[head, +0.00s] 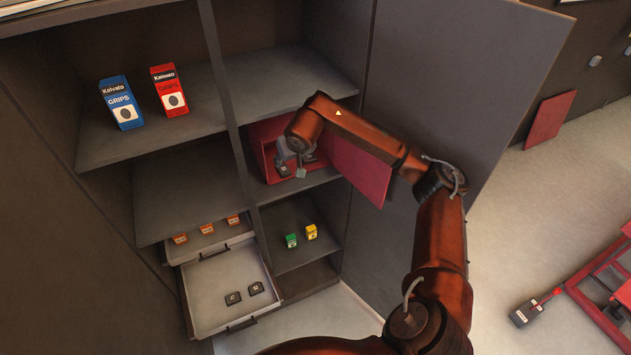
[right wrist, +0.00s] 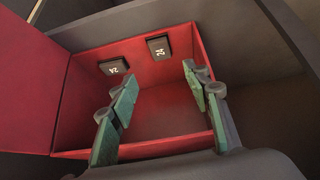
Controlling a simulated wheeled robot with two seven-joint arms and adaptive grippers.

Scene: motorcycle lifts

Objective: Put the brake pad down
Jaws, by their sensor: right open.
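Two black brake pads marked 24 are inside a red box (right wrist: 160,111) in the right wrist view, one at the left (right wrist: 114,66) and one at the right (right wrist: 158,47). They lie apart from each other. My right gripper (right wrist: 160,80) is open, its green-padded fingers spread at the box opening with nothing between them. In the head view the right gripper (head: 299,171) reaches into the same red box (head: 265,156) on a cabinet shelf, and my arm partly hides the inside. My left gripper is not in view.
The box's red door (head: 360,172) stands open beside my forearm, near the large grey cabinet door (head: 450,80). Below, an open drawer (head: 217,290) holds two dark pads. Blue (head: 121,103) and red (head: 169,90) cartons stand on the upper left shelf.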

